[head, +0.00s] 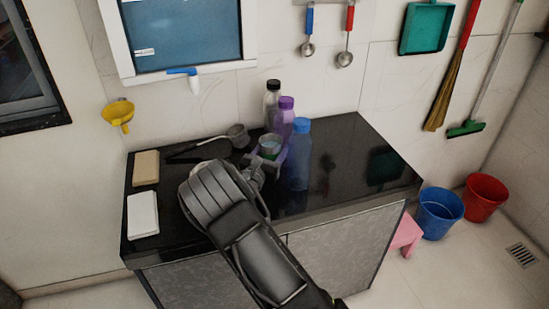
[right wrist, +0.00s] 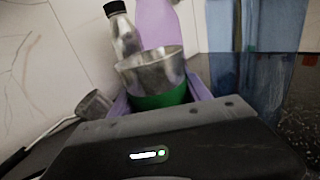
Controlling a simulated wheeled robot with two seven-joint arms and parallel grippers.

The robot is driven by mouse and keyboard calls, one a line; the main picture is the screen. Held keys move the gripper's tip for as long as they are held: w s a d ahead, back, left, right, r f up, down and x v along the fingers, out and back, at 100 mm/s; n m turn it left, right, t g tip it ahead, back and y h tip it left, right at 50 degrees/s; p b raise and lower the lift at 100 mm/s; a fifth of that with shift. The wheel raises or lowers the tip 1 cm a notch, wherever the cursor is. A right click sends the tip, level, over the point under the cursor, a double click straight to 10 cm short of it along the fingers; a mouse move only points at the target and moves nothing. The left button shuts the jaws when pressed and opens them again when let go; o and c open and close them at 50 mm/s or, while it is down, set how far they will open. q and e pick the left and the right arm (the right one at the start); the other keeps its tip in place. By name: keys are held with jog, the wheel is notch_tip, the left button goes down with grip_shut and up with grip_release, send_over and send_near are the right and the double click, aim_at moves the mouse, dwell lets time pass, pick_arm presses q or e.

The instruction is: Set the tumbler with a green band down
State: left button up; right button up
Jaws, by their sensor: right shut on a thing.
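The tumbler with a green band (head: 270,142) is a metal cup near the back middle of the black counter. In the right wrist view the tumbler (right wrist: 155,78) is upright, or nearly so, with its open rim up and the green band below. My right gripper (head: 269,160) reaches over the counter and is shut on it. Its purple fingers flank the green band. The tumbler's base is hidden by the gripper, so I cannot tell whether it touches the counter. My left gripper is not in view.
On the black counter (head: 345,150), a purple bottle (head: 285,117), a blue bottle (head: 299,155) and a black-capped clear bottle (head: 271,100) stand close by. A dark ladle (head: 238,135) lies left of the tumbler. A tan block (head: 146,168) and white block (head: 143,214) are farther left. The counter's right side is clear.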

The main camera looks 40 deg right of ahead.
aim_at(274, 158)
jog(key=shift+f, duration=0.1)
notch_tip(274, 158, down, 3)
jog(key=shift+f, duration=0.1)
jog(key=shift+d+f+p, duration=0.15)
jog(key=shift+f+p, duration=0.05)
jog(key=shift+p, duration=0.25)
jog(key=shift+f, duration=0.2)
jog(key=o, duration=1.1)
jog(key=shift+o, duration=0.2)
